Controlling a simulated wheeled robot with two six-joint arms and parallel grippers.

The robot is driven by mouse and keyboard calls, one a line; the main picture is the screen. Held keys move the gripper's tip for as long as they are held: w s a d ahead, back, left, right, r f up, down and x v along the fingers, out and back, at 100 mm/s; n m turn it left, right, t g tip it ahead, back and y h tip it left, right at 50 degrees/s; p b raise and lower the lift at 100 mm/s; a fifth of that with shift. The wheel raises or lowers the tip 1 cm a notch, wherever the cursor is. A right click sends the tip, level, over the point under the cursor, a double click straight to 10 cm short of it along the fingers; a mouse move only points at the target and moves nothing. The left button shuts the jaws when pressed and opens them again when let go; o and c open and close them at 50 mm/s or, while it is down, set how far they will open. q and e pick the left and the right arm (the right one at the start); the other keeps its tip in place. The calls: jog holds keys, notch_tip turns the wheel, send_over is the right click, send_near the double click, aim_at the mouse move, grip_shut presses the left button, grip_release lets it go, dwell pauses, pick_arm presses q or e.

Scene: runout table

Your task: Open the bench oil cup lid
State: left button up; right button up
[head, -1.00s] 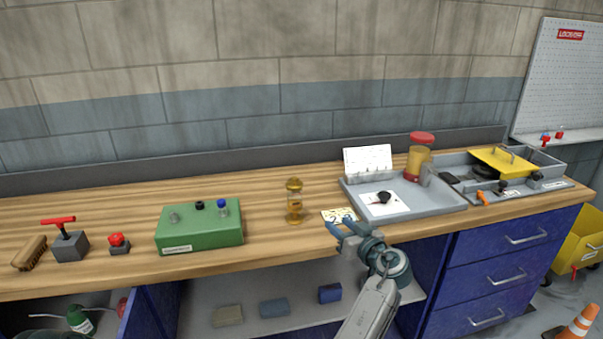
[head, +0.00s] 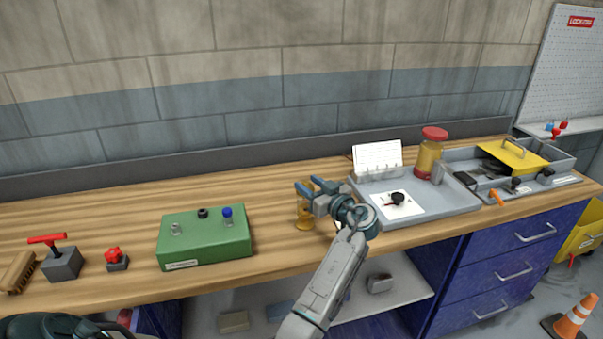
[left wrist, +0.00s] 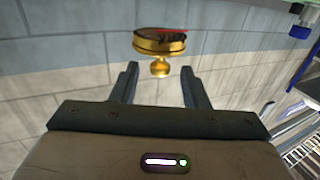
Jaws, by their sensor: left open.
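The amber and brass oil cup (head: 304,220) stands on the wooden bench, right of the green box. My left gripper (head: 311,186) is open at its upper part and hides much of it in the head view. In the left wrist view, a round brass part of the cup (left wrist: 160,45) with a small knob shows ahead, between the lines of the two open fingers (left wrist: 159,70). My right gripper is not in view.
The green box (head: 205,241) with knobs stands left of the cup. A grey tray (head: 440,205) with a card and a red-lidded jar (head: 430,155) is to the right. A red-handled block (head: 61,262) and red knob (head: 115,260) are far left. Bare wood lies behind the cup.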

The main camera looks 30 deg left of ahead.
aim_at(308, 183)
pick_arm(q)
jog(key=p+x, duration=0.1)
jog(key=x, duration=0.2)
jog(key=shift+w+a, duration=0.15)
jog(key=shift+a, duration=0.2)
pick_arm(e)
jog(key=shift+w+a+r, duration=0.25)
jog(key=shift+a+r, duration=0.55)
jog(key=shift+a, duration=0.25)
pick_arm(q)
jog(key=shift+f, duration=0.1)
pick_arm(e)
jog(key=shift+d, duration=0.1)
pick_arm(q)
grip_shut()
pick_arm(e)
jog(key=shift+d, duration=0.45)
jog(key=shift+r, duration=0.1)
